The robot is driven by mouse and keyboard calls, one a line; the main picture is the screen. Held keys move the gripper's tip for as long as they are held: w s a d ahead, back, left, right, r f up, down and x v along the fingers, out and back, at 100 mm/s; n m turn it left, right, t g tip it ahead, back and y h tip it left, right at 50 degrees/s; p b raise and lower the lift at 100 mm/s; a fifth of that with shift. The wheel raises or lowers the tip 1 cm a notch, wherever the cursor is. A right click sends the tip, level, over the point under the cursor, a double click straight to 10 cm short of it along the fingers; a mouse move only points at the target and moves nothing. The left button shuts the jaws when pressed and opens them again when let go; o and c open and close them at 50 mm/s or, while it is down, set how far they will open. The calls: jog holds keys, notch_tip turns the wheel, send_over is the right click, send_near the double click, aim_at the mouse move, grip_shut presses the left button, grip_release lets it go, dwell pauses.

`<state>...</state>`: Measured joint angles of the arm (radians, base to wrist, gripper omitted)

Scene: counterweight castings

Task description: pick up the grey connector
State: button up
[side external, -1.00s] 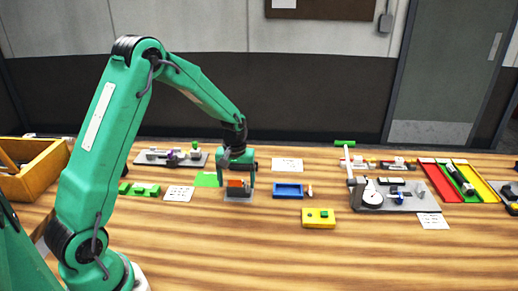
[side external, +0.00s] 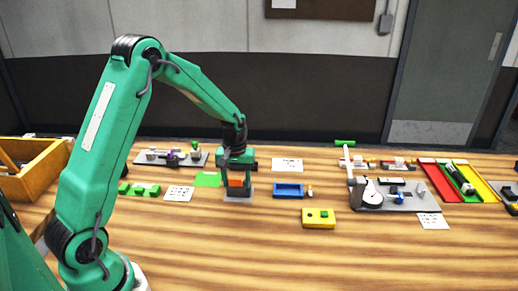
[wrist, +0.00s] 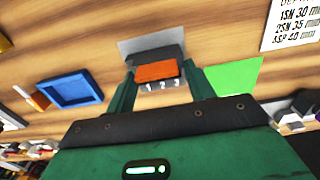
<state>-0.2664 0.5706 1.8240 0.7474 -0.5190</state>
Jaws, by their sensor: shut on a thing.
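The grey connector (wrist: 160,55), with an orange front part and the marks 1, 2 and 3, sits between my fingers in the wrist view. In the side view its orange part (side external: 236,182) shows between the fingers; most of the grey is hidden. My gripper (side external: 237,188) points down and is shut on the connector, one finger on each side. In the wrist view my gripper (wrist: 159,70) shows both fingers against its ends. The connector is at a flat grey plate (side external: 239,199) on the table; I cannot tell whether it touches the plate.
A green mat (side external: 207,180) lies left of my gripper, a blue tray (side external: 288,191) to its right. A yellow block (side external: 318,218) stands nearer the front. A grey fixture (side external: 404,199) and red and yellow trays stand further right. The front of the table is clear.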

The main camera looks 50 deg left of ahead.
jog(key=shift+r, duration=0.5)
notch_tip(320, 180, up, 3)
jog(key=shift+r, duration=0.1)
jog(key=s+d+r, duration=0.3)
jog(key=d+r, duration=0.3)
jog(key=d, duration=0.5)
jog(key=shift+r, duration=0.35)
jog(key=shift+d, duration=0.1)
jog(key=w+a+f, duration=0.1)
jog(key=w+f, duration=0.3)
jog(key=w, duration=1.1)
jog(key=shift+a, duration=0.15)
jog(key=shift+f, duration=0.25)
jog(key=shift+f, duration=2.55)
jog(key=shift+f, duration=0.7)
